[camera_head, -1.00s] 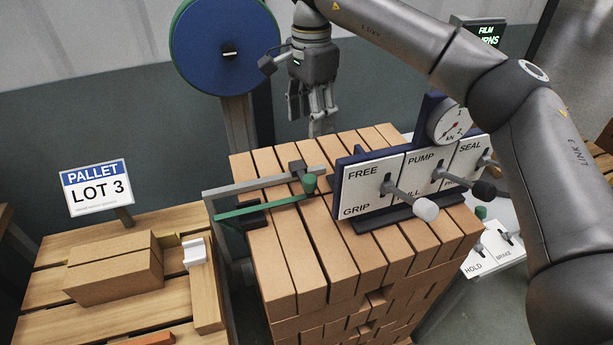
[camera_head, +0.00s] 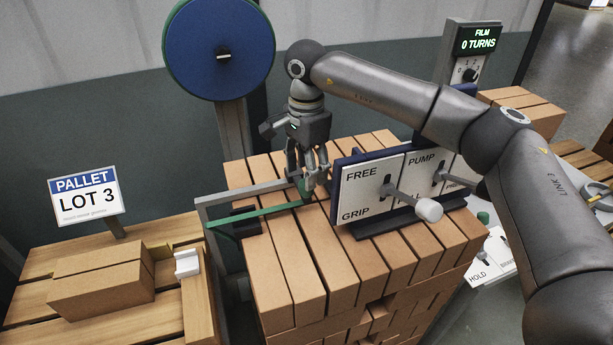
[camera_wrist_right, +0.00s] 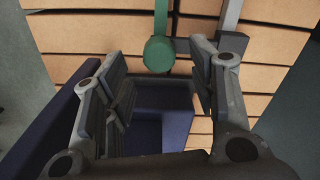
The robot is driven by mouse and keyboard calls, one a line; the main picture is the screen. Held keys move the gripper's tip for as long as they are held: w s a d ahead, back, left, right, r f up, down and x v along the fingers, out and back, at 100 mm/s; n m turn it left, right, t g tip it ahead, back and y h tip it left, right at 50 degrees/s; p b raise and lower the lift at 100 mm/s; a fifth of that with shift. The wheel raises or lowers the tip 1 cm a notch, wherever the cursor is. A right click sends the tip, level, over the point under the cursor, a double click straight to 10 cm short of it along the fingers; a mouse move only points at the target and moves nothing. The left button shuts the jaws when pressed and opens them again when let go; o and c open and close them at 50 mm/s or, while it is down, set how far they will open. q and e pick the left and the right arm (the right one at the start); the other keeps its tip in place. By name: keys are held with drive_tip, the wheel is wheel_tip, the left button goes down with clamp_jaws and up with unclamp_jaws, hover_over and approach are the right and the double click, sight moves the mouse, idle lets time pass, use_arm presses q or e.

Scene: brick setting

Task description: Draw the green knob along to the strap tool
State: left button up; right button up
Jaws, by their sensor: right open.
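The green knob (camera_wrist_right: 159,53) shows in the wrist view, between and just beyond the fingers of my right gripper. In the head view only a bit of green shows; the fingers hide most of it. My right gripper (camera_head: 308,183) is open and points down over the rail, at the left end of the strap tool. The green strap (camera_head: 255,216) runs left from the knob across the bricks. The strap tool (camera_head: 362,198) is a blue body with white FREE/GRIP and PUMP panels and levers, standing on the brick stack. My left gripper is out of view.
A grey rail (camera_head: 225,200) reaches over the brick stack (camera_head: 290,265). A large blue reel (camera_head: 215,80) stands behind. A FILM display (camera_head: 477,40) stands back right.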

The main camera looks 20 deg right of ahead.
drive_tip(key=shift+f+p, duration=0.3)
drive_tip(key=shift+f, duration=1.45)
clamp_jaws()
